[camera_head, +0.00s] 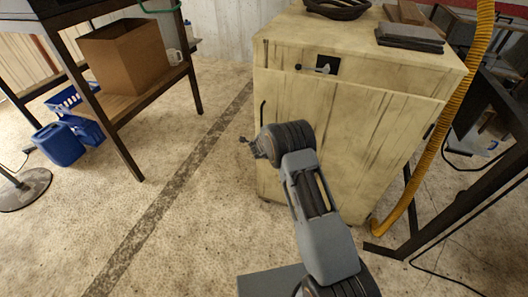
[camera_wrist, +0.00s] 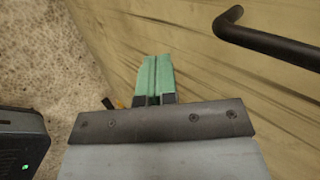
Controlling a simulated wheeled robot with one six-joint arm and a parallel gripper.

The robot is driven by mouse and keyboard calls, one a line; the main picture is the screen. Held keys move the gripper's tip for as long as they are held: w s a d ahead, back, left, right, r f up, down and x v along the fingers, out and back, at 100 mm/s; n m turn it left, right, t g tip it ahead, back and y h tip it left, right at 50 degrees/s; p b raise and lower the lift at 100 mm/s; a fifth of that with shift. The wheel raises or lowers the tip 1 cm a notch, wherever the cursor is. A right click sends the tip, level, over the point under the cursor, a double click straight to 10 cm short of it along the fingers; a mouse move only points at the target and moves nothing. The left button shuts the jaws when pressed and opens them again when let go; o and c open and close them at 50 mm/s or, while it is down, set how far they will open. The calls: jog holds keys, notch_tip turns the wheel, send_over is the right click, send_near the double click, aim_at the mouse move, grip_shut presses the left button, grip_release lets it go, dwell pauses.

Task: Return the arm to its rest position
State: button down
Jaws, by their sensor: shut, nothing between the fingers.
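My gripper (camera_wrist: 152,76) shows in the wrist view with its two green fingers pressed together and nothing between them. In the head view my gripper (camera_head: 252,147) is partly hidden behind my wrist, in front of the left part of the pale wooden cabinet (camera_head: 330,140). My arm is stretched forward from the bottom of the head view. The cabinet's dark door handle (camera_head: 263,112) is just above my wrist in the head view. The handle (camera_wrist: 270,42) is large in the wrist view, to the right of the fingers and apart from them.
A dark bowl (camera_head: 337,9) and dark slabs (camera_head: 410,38) lie on the cabinet. A yellow hose (camera_head: 455,105) runs down its right side by a dark metal frame. A shelf with a cardboard box (camera_head: 125,55) stands at left. The floor between is clear.

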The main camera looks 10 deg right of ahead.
jog(key=s+a+r+n+g+y, duration=0.2)
jog(key=s+a+r+n, duration=0.1)
jog(key=s+n, duration=0.25)
jog(key=s+a+r+n+g+y+p, duration=0.1)
jog(key=s+a+r+n+y, duration=0.25)
jog(key=s, duration=0.25)
jog(key=s+a+r+n+g+y, duration=0.1)
jog(key=s+a+r+n+g, duration=0.1)
jog(key=s+a+r+n, duration=0.3)
jog(key=s+d+r+n+h+p, duration=0.1)
jog(key=s+d+r+n, duration=0.3)
jog(key=s+r, duration=0.5)
jog(key=s+d+r+n+h+p, duration=0.1)
jog(key=s+d+r+n, duration=0.4)
jog(key=s+r, duration=0.5)
jog(key=s+d+p, duration=0.1)
jog(key=s+d, duration=0.1)
jog(key=s, duration=0.2)
jog(key=shift+d+r+h+p, duration=0.2)
jog(key=shift+h+p, duration=0.1)
jog(key=shift+h, duration=0.05)
jog(key=shift+s, duration=0.1)
